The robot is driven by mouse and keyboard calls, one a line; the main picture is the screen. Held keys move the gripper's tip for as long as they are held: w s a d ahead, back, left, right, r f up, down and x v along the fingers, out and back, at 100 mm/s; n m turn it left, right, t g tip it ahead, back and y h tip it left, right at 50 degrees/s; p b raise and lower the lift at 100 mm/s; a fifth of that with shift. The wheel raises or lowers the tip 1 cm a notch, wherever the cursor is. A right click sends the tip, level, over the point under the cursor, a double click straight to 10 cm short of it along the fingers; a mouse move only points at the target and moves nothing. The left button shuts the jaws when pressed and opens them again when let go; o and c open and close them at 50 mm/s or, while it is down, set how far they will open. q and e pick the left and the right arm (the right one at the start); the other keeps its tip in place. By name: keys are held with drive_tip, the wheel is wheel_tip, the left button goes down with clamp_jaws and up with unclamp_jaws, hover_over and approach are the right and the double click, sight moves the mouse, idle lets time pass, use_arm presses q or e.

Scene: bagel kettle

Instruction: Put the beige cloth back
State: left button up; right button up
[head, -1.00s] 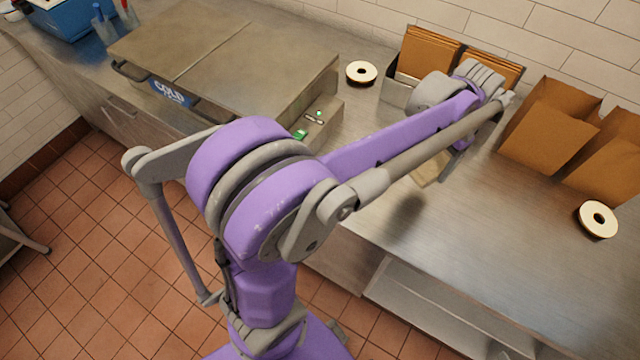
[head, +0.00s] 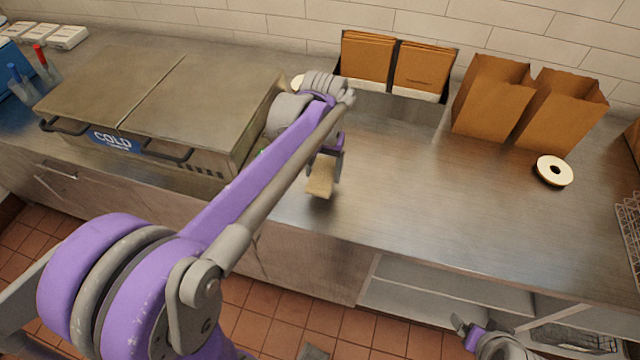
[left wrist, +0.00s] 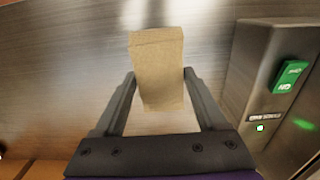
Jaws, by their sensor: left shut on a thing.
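The beige cloth (head: 320,178) is a small folded piece hanging from my left gripper (head: 326,160), over the steel counter just right of the cold unit. In the left wrist view the cloth (left wrist: 157,65) sits between the two fingers of the left gripper (left wrist: 158,82), which is shut on it. Its far end points away from the gripper over bare steel. I cannot tell how high it hangs above the counter. My right gripper (head: 466,332) shows at the bottom right, in front of the counter and far from the cloth; its opening is unclear.
The lidded unit marked COLD (head: 113,141) stands left of the cloth. A green switch (left wrist: 291,76) shows close on the right. The middle counter is clear.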

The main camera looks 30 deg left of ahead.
sight(322, 183)
use_arm(q)
drive_tip(key=shift+f, duration=2.4)
drive_tip(key=shift+f, duration=0.15)
drive_tip(key=o, duration=1.2)
drive_tip(key=shift+o, duration=0.2)
wheel_tip(322, 183, up, 12)
drive_tip(key=shift+f, duration=0.2)
drive_tip(key=shift+s+r, duration=0.15)
drive_tip(key=shift+r, duration=0.1)
drive_tip(key=s+d+f+m+t, duration=0.1)
drive_tip(key=s+d+f+t, duration=0.1)
drive_tip(key=s+f, duration=0.4)
drive_tip(key=s+d+f+m+t, duration=0.1)
drive_tip(key=s+d+f+t, duration=0.2)
drive_tip(key=s, duration=0.6)
wheel_tip(322, 183, down, 3)
drive_tip(key=shift+d+r+m, duration=0.15)
drive_tip(key=shift+d+m, duration=0.25)
drive_tip(key=shift+d, duration=0.45)
